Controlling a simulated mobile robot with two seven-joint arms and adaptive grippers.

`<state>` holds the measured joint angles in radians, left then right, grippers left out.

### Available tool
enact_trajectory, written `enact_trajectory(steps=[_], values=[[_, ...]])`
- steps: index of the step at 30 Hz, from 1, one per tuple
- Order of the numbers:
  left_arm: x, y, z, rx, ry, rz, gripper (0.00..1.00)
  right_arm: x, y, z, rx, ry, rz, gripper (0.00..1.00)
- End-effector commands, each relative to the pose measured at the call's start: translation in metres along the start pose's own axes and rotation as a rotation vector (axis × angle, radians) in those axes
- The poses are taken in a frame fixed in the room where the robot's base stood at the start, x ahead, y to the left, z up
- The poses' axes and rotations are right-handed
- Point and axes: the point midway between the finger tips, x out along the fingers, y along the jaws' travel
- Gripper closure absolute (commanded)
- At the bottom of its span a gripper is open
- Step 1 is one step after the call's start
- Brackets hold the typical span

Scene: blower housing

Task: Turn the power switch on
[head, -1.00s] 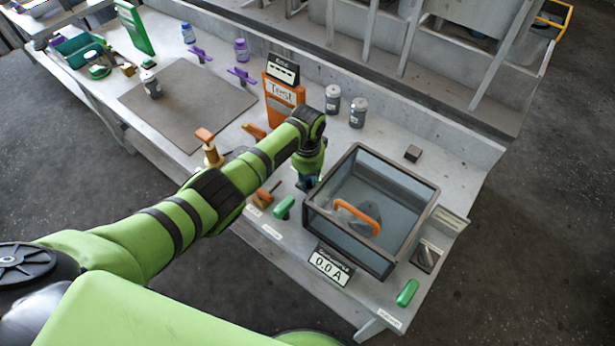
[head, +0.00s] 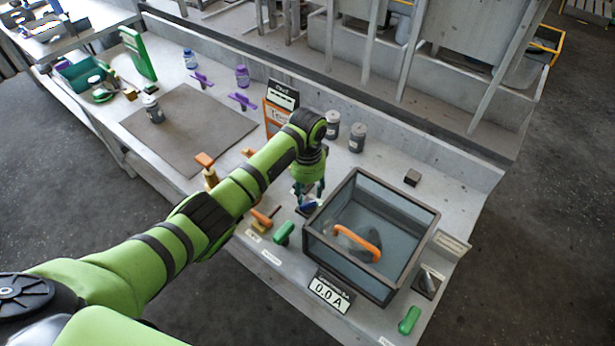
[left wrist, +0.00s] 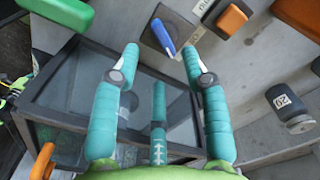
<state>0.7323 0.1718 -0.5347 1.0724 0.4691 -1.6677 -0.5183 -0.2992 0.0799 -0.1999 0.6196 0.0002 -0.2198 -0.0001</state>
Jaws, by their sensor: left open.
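My left gripper (head: 308,190) is open and empty, its teal fingers pointing down beside the clear box. Below its fingertips is a blue-handled knob (head: 308,207) on a dark plate. In the left wrist view that knob (left wrist: 163,37) lies just beyond the gap between the open fingers (left wrist: 160,60), apart from them. A second switch with a pale lever (head: 428,281) on a dark plate stands right of the box. I cannot read which control is labelled as the power switch. My right gripper is not in view.
The dark-framed clear box (head: 372,235) with an orange handle (head: 357,242) stands right of my gripper. A display reading 0.0 A (head: 330,292) is in front. Green handles (head: 284,233) and (head: 409,320) and an orange lever (head: 262,218) are nearby. Grey canisters (head: 357,137) stand behind.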

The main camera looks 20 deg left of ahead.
Motion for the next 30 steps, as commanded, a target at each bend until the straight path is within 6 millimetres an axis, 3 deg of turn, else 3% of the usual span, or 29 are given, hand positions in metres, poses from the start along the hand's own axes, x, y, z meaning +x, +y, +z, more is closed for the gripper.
enact_trajectory(steps=[3, 10, 30], values=[[-0.025, 0.000, 0.000, 0.002, 0.001, -0.001, 0.55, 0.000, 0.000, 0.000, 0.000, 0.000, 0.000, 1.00], [-0.054, 0.000, 0.000, 0.001, -0.001, 0.001, 0.55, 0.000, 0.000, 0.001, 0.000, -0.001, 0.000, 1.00], [-0.058, 0.000, 0.000, 0.001, -0.002, 0.002, 0.55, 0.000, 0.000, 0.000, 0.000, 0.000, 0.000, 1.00]])
